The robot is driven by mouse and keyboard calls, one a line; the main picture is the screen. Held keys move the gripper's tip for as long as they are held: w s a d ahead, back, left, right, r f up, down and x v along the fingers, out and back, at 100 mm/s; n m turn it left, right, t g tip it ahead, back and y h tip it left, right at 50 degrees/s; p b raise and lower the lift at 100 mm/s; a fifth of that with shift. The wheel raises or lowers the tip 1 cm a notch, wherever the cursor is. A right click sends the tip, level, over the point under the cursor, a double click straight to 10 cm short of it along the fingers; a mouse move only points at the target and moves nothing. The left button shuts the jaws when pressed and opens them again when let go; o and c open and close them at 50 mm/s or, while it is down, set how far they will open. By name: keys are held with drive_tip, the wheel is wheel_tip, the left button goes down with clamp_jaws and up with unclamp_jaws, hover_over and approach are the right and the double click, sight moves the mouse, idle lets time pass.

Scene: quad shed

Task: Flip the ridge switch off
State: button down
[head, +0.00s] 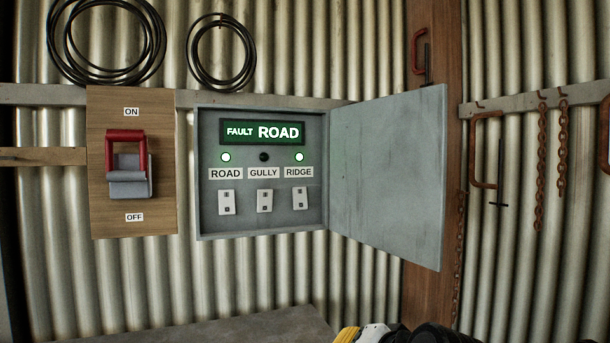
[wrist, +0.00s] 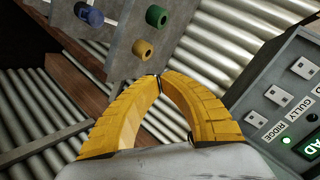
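The ridge switch (head: 300,198) is a small white switch at the right of a row of three in a grey wall box (head: 264,228). The RIDGE label (head: 299,172) and a lit light (head: 299,157) are above it. I cannot tell its rocker position for sure. In the wrist view the ridge switch (wrist: 256,119) is at the right, turned sideways, apart from my fingers. My gripper (wrist: 161,77) has yellow fingers with tips meeting and nothing between them. In the head view only a bit of yellow finger (head: 347,335) shows at the bottom edge, below the box.
The box door (head: 386,175) hangs open to the right. The display (head: 262,132) reads FAULT ROAD. The road light (head: 226,157) is lit; the gully light (head: 264,157) is dark. A red-handled lever switch (head: 128,165) is left. A knobbed panel (wrist: 122,42) lies beyond my fingers.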

sight(303, 207)
drive_tip(key=w+r+m+t+p, duration=0.1)
drive_tip(key=w+r+m+p, duration=0.3)
drive_tip(key=r, duration=0.8)
drive_tip(key=w+r+m+t+p, duration=0.2)
drive_tip(key=w+r+m+p, duration=0.1)
drive_tip(key=w+r+p, duration=0.6)
wheel_tip(303, 207, up, 4)
drive_tip(key=shift+w+a+f+m+t+p, duration=0.3)
drive_tip(key=shift+w+a+m, duration=0.15)
drive_tip(key=shift+w, duration=0.1)
drive_tip(key=p+x, duration=0.1)
drive_tip(key=x, duration=0.5)
drive_tip(key=p+x, duration=0.2)
drive_tip(key=x, duration=0.5)
drive_tip(key=shift+w+a+r, duration=0.1)
drive_tip(key=shift+a+r, duration=0.05)
drive_tip(key=shift+a, duration=0.1)
drive_tip(key=shift+w+a, duration=0.1)
drive_tip(key=shift+w, duration=0.25)
